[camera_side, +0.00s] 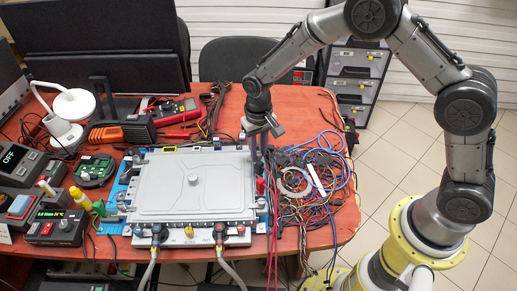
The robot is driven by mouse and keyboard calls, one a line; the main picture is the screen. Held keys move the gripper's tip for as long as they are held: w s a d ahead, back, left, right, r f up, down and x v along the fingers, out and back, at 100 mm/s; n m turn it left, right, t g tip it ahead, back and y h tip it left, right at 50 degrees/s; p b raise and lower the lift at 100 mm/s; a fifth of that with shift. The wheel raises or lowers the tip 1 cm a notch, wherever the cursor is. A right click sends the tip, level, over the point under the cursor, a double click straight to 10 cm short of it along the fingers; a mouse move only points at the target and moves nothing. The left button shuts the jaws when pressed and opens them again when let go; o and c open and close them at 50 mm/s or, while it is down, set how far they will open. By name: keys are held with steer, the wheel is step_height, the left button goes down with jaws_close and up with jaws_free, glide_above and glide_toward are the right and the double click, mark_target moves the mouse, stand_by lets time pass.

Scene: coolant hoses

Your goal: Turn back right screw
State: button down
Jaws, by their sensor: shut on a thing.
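A flat grey cooling unit (160,200) with a round knob in the middle of its lid lies on a blue base on the red-orange table. My gripper (258,158) points down at the unit's back right corner. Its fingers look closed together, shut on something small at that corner. The back right screw itself is hidden by the fingers and too small to make out. Two grey hoses (152,270) run from dark connectors at the unit's front edge down over the table edge.
A tangle of coloured wires (310,180) lies right of the unit, close to my gripper. A red multimeter (177,111) and an orange-black tool (122,132) lie behind it. Control boxes (57,228) and a yellow bottle (80,199) stand at the left. Chairs and drawers are beyond the table.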

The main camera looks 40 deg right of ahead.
mark_target(259, 153)
steer(key=shift+r+m, duration=0.1)
steer(key=shift+m, duration=0.9)
steer(key=c, duration=0.7)
jaws_free()
step_height(259, 153, up, 14)
steer(key=shift+f, duration=0.1)
